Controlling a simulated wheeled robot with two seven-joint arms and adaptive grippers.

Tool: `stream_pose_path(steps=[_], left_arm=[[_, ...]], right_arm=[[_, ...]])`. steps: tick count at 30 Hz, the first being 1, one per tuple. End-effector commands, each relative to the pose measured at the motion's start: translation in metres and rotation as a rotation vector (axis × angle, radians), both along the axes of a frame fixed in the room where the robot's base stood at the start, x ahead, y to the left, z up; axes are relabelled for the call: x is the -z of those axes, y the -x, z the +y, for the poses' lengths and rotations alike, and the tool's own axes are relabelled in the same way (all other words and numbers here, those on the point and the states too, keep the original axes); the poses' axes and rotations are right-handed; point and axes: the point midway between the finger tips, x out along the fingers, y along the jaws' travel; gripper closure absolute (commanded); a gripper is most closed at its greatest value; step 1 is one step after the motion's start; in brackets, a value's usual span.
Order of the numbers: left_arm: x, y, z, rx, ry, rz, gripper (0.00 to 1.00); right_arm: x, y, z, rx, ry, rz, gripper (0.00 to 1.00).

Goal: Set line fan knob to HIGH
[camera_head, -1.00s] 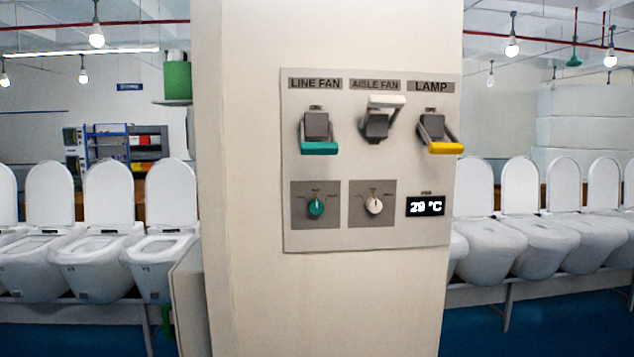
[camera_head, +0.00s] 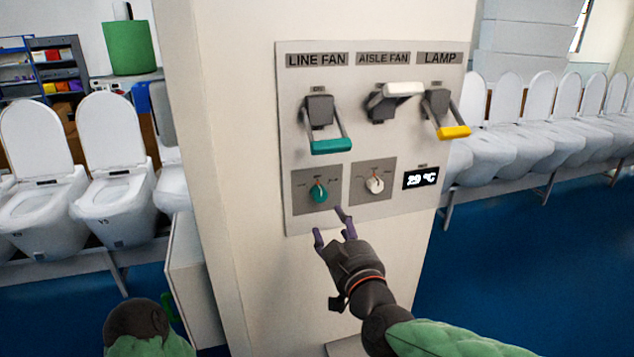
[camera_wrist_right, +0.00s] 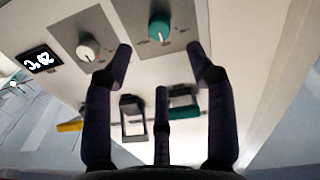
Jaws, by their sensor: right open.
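The line fan knob (camera_head: 318,193) is teal and sits at the lower left of the wall panel, under the LINE FAN label. Its pointer is roughly upright, near the middle mark; the small markings are too blurred to read. My right gripper (camera_head: 331,227) is open and empty, just below and a little right of this knob, apart from it. In the right wrist view, the teal knob (camera_wrist_right: 158,28) shows beyond and between the open fingers of my right gripper (camera_wrist_right: 159,48). My left gripper is out of view.
A white aisle fan knob (camera_head: 375,184) sits right of the teal one. Above are a teal-handled lever (camera_head: 330,146), a white-handled lever (camera_head: 402,89) and a yellow-handled lever (camera_head: 454,131). A display (camera_head: 420,177) reads 29 °C. Toilets line both sides of the pillar.

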Motion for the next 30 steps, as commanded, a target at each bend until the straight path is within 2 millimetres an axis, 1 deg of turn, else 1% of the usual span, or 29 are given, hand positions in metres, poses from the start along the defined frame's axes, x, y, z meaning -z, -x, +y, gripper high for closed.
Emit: stream_pose_path(steps=[1,5,8,18,21,25,30], left_arm=[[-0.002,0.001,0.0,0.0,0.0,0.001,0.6],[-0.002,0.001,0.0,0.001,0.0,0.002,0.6],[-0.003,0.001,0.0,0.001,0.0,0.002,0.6],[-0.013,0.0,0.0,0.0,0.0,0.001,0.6],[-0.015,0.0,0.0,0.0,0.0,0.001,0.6],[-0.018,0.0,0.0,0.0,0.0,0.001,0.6],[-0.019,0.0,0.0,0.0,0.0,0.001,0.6]], right_arm=[[-0.004,0.0,0.0,0.0,0.0,-0.004,0.43],[-0.004,-0.008,0.002,0.001,0.001,-0.005,0.43],[-0.003,-0.02,0.006,0.001,0.0,-0.004,0.43],[-0.004,-0.073,0.02,0.001,-0.001,-0.003,0.43],[-0.004,-0.085,0.024,0.001,0.0,-0.004,0.43],[-0.004,-0.096,0.027,0.002,-0.001,-0.004,0.43],[-0.003,-0.103,0.029,0.001,0.0,-0.004,0.43]])
